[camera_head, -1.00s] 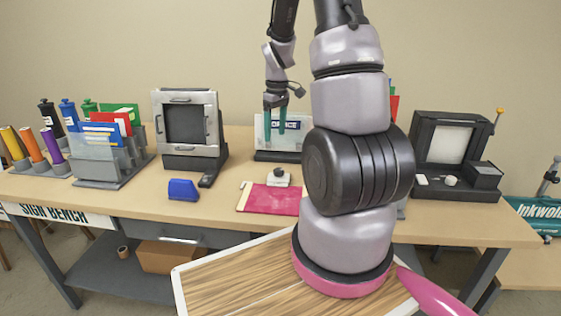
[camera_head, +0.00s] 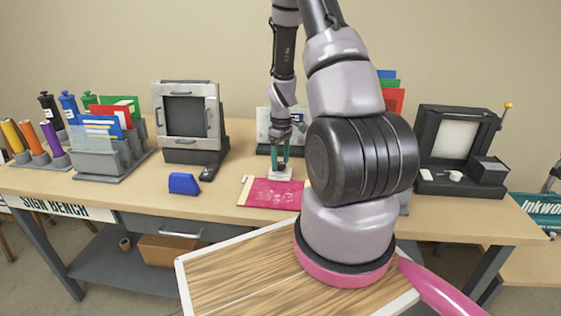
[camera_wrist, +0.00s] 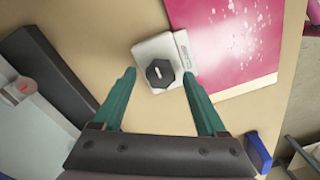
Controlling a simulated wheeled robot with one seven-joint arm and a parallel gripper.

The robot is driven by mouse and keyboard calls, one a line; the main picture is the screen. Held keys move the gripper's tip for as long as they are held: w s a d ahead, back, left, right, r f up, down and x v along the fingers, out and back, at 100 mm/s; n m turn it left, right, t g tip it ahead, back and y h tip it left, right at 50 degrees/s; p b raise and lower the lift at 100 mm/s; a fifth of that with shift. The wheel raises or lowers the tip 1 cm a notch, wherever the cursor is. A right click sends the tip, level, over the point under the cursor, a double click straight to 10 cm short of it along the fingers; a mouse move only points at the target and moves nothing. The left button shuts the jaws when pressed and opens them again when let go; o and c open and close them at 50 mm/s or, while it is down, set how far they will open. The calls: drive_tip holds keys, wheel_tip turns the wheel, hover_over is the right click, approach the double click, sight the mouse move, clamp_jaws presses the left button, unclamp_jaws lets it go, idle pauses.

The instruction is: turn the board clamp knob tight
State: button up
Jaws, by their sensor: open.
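The board clamp knob (camera_wrist: 159,73) is a dark, lobed knob with a pale mark on top. It sits on a light grey clamp block (camera_wrist: 150,48) at the edge of the pink board (camera_wrist: 215,40). In the head view the clamp block (camera_head: 281,174) is at the board's back edge (camera_head: 270,194), and the knob is hidden by my fingers. My gripper (camera_head: 280,168) is over the clamp, pointing down. In the wrist view my gripper (camera_wrist: 158,78) is open, its teal fingers on either side of the knob and apart from it.
A blue block (camera_head: 184,183) lies left of the board. A frame press (camera_head: 187,122) stands behind it, and a clear-fronted stand (camera_head: 263,125) is behind the clamp. A black machine (camera_head: 455,150) is at the right. The bench front (camera_head: 225,203) is clear.

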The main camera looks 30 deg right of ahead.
drive_tip(key=shift+f, duration=0.2)
clamp_jaws()
